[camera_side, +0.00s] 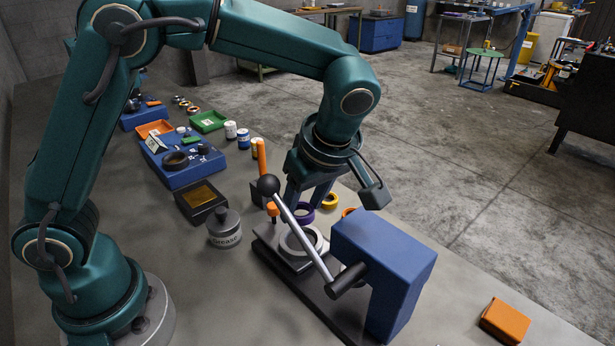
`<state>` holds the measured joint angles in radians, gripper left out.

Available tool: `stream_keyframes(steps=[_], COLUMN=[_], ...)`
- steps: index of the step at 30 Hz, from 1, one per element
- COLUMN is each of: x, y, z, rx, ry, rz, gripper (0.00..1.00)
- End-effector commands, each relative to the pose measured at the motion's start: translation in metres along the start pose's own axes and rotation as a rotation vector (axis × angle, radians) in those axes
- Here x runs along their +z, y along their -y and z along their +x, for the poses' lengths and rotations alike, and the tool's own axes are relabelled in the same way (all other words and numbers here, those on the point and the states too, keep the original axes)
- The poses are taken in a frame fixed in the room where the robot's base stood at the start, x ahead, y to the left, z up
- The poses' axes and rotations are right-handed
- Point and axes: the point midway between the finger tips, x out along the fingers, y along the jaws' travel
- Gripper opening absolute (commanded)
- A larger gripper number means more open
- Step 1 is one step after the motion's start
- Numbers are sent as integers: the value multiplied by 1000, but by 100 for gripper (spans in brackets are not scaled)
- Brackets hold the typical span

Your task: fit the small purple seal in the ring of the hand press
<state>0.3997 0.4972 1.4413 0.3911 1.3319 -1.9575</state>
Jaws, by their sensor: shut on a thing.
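The small purple seal (304,211) is held between the fingers of my gripper (306,207). My gripper points down, just behind the hand press (384,262) in the side view. The press is a blue block on a dark base, with a grey lever that ends in a black ball. Its pale ring (287,242) lies on the base, in front of and a little below the seal. The seal is apart from the ring. The lever crosses in front of the ring and hides part of it.
A grease tin (224,230) and a black tray (200,200) stand left of the press. An orange-handled tool (261,158) rises behind the lever ball. A yellow ring (330,200) lies behind the press. An orange box (504,321) sits at the front right.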

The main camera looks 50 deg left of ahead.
Motion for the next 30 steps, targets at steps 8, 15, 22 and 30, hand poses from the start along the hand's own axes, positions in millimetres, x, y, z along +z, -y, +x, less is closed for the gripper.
stream_keyframes(steps=[8,15,22,30], x=[9,14,16,16], y=[0,0,0,0], z=[23,36,39,39], rx=[-3,-2,0,0], ry=[0,0,1,1], rz=[1,0,0,0], gripper=[1,1,1,1])
